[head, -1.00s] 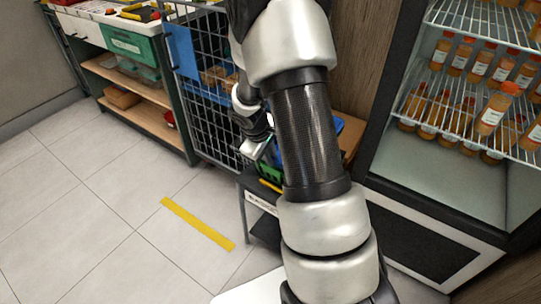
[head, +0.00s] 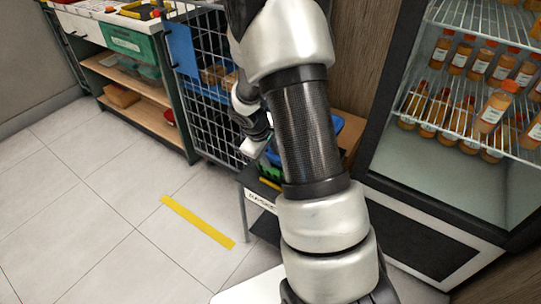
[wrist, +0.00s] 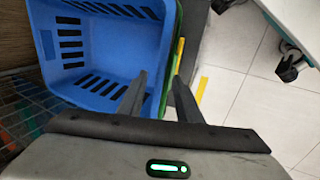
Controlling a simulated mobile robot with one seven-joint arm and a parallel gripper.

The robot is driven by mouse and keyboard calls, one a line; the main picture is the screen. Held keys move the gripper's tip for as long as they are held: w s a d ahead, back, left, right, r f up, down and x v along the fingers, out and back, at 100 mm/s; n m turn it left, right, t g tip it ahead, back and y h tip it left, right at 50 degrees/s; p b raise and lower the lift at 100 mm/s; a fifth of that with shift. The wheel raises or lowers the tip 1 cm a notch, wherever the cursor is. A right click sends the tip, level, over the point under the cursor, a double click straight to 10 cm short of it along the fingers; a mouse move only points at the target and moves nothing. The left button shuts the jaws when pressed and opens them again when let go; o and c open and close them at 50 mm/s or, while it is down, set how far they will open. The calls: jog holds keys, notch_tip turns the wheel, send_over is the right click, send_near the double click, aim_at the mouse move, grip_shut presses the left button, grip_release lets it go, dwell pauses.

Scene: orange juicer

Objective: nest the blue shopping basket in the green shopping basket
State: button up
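The blue shopping basket (wrist: 108,50) fills the upper left of the wrist view, its slotted inside facing me. In the head view a bit of blue (head: 338,122) shows behind my arm. The green shopping basket (wrist: 176,40) shows as a narrow green strip along the right side of the blue one, with a yellow piece beside it. A little green (head: 270,170) also shows in the head view below my gripper (head: 258,146). My gripper (wrist: 160,76) is open, its left finger over the blue basket's inner side and its right finger past the green strip. Contact cannot be told.
The baskets are at a low dark stand with a white label (head: 261,200). A wire mesh cage (head: 205,110) stands to the left and a fridge with juice bottles (head: 470,130) to the right. The tiled floor with a yellow strip (head: 197,221) is clear.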

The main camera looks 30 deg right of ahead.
jog(key=s+a+r+m+p, duration=0.1)
jog(key=s+a+r+p, duration=0.2)
jog(key=r, duration=0.6)
jog(key=s+a+r+m+t+p, duration=0.15)
jog(key=s+r, duration=0.25)
jog(key=r, duration=0.5)
jog(key=s+a+r+m+p, duration=0.1)
jog(key=s+a+r, duration=0.3)
jog(key=r, duration=0.6)
jog(key=s+a+r+m+t+y, duration=0.1)
jog(key=s+a+r+y, duration=0.15)
jog(key=s, duration=0.35)
jog(key=s+a+r+m+t+y, duration=0.1)
jog(key=s+a+r+m, duration=0.1)
jog(key=s+a+r, duration=0.3)
notch_tip(320, 180, up, 21)
jog(key=d+p, duration=0.1)
jog(key=p, duration=2.1)
jog(key=shift+s+d, duration=0.4)
jog(key=shift+s, duration=0.05)
